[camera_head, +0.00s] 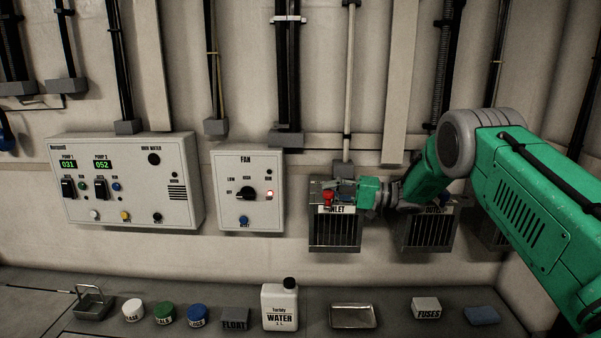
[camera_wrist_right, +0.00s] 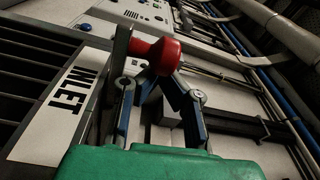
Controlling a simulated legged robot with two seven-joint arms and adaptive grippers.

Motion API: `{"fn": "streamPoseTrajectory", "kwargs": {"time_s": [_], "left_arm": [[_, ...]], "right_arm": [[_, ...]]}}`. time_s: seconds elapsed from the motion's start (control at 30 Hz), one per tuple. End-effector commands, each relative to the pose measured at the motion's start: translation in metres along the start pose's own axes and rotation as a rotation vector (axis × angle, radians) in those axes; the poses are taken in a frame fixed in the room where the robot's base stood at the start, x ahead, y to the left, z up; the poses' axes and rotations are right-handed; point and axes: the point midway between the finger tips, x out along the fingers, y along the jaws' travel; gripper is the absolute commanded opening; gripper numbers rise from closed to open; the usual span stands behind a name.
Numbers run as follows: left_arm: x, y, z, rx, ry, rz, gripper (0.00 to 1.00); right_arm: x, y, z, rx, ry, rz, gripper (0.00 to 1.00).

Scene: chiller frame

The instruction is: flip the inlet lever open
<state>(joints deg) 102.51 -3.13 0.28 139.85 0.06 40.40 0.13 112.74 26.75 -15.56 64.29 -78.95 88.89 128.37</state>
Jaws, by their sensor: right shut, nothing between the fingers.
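The inlet box (camera_head: 333,231) with a grille and an INLET label hangs on the wall in the head view. Its red lever knob (camera_head: 328,198) sits at the top by the label. The knob also shows large in the wrist view (camera_wrist_right: 165,54), on a dark lever bar (camera_wrist_right: 121,52) beside the INLET label (camera_wrist_right: 66,105). My right gripper (camera_head: 341,192) is at the knob, coming from the right. In the wrist view its shut, empty fingers (camera_wrist_right: 155,80) are right at the knob and partly behind it; I cannot tell whether they touch. My left gripper is not in view.
The outlet box (camera_head: 428,233) is to the right, partly behind my right arm. The fan panel (camera_head: 248,207) and the pump panel (camera_head: 124,180) are to the left. The shelf below holds a water bottle (camera_head: 280,307), a metal tray (camera_head: 353,316), jars and a fuses box (camera_head: 426,308).

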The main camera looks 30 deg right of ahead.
Motion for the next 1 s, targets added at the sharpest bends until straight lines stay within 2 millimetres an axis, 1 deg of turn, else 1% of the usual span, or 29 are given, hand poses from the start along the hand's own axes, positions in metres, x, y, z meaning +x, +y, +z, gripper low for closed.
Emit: {"fn": "streamPoseTrajectory", "kwargs": {"time_s": [0.1, 0.33, 0.87, 1.0], "left_arm": [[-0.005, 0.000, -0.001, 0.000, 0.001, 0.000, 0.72], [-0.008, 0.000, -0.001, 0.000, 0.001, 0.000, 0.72], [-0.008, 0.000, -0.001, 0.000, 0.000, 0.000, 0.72], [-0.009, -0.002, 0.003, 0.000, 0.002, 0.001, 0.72]], "right_arm": [[-0.006, -0.001, 0.000, 0.001, 0.000, 0.001, 0.00], [-0.013, -0.001, 0.000, 0.000, -0.001, -0.002, 0.00], [-0.014, 0.000, -0.001, 0.000, 0.000, -0.001, 0.00], [-0.014, -0.008, -0.002, -0.002, 0.000, -0.001, 0.00]]}}
